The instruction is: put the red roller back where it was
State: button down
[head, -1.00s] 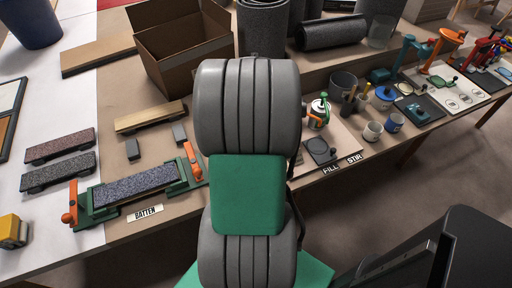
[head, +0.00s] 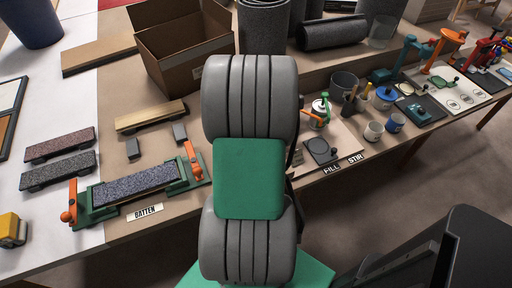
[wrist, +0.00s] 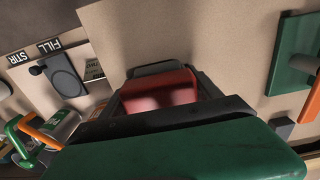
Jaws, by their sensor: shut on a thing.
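The red roller (wrist: 160,92) shows in the wrist view as a red shape between the dark jaws of my gripper (wrist: 158,88). My gripper is shut on it, over bare tan bench top. Much of the roller is hidden by the jaws and the green part of my arm. In the head view my own arm covers the gripper and the roller. I cannot tell from the pictures how far the roller is above the bench.
A green clamp fixture (head: 188,176) holds a speckled block left of my arm. A cardboard box (head: 180,50) stands behind.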

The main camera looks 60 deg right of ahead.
jog(key=shift+c, duration=2.3)
grip_release()
jog(key=shift+s+a+f, duration=0.3)
jog(key=shift+f, duration=0.25)
jog(key=o, duration=0.3)
jog(key=shift+s, duration=0.1)
jog(key=shift+a+f, duration=0.1)
jog(key=r, duration=0.9)
jog(key=r+p, duration=0.1)
jog(key=r, duration=0.4)
jog(key=shift+w+d, duration=0.25)
jog(key=w+a+r+n+t, duration=0.15)
jog(key=w+a, duration=0.25)
jog(key=a, duration=0.6)
jog(key=w+a+r+n, duration=0.1)
jog(key=w+a+n, duration=0.3)
jog(key=a, duration=0.7)
jog(key=shift+n+t, duration=0.45)
jog(key=shift+t, duration=0.1)
jog(key=a, duration=0.7)
jog(key=s+a, duration=0.1)
jog(key=a, duration=0.2)
jog(key=shift+a+f, duration=0.35)
